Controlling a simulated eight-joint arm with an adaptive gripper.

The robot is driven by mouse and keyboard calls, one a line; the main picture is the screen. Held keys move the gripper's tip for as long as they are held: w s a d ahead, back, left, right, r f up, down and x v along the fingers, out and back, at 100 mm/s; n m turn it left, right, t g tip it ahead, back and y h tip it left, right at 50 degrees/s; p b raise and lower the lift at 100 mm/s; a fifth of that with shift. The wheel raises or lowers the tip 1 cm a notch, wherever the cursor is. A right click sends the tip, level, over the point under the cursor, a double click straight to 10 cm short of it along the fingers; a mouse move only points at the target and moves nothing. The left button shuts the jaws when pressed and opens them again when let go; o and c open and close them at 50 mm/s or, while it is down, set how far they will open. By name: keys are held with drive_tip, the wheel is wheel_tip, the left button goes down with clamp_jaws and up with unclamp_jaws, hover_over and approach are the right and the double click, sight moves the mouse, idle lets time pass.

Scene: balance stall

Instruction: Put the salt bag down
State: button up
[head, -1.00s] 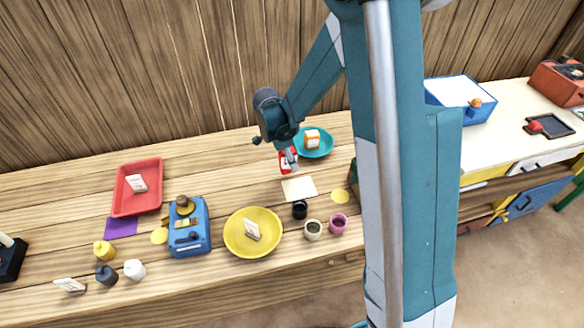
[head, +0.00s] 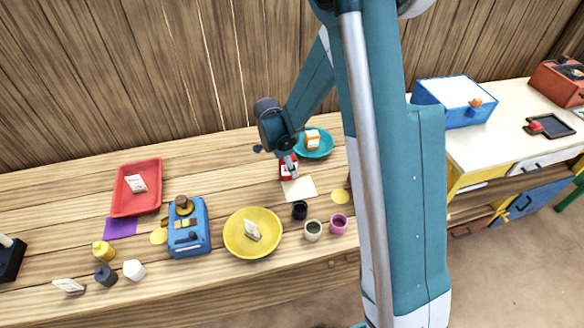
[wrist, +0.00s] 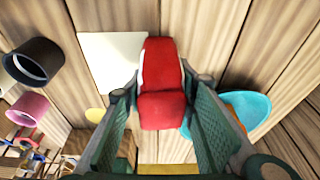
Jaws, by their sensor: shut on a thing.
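A red bag with a white label, the salt bag (head: 288,172), is between the fingers of my gripper (head: 291,163), behind the white card (head: 300,188). In the wrist view the red bag (wrist: 161,80) fills the space between the two green finger pads, and my gripper (wrist: 160,95) is shut on it. The white card (wrist: 105,60) lies directly beside the bag in that view. The bag is low over the wooden table, but I cannot tell whether its base touches the wood.
A teal bowl (head: 326,150) with an orange box (head: 312,139) stands close behind the bag to the right. A black cup (head: 300,210), a yellow bowl (head: 236,248) and a blue scale-like device (head: 190,240) stand nearer the front. Bare wood lies left of the bag.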

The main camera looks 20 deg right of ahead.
drive_tip(key=shift+f, duration=0.1)
drive_tip(key=o, duration=1.1)
drive_tip(key=p+v, duration=0.1)
drive_tip(key=v, duration=1.1)
drive_tip(key=shift+s+d+r, duration=0.1)
drive_tip(key=shift+r, duration=0.15)
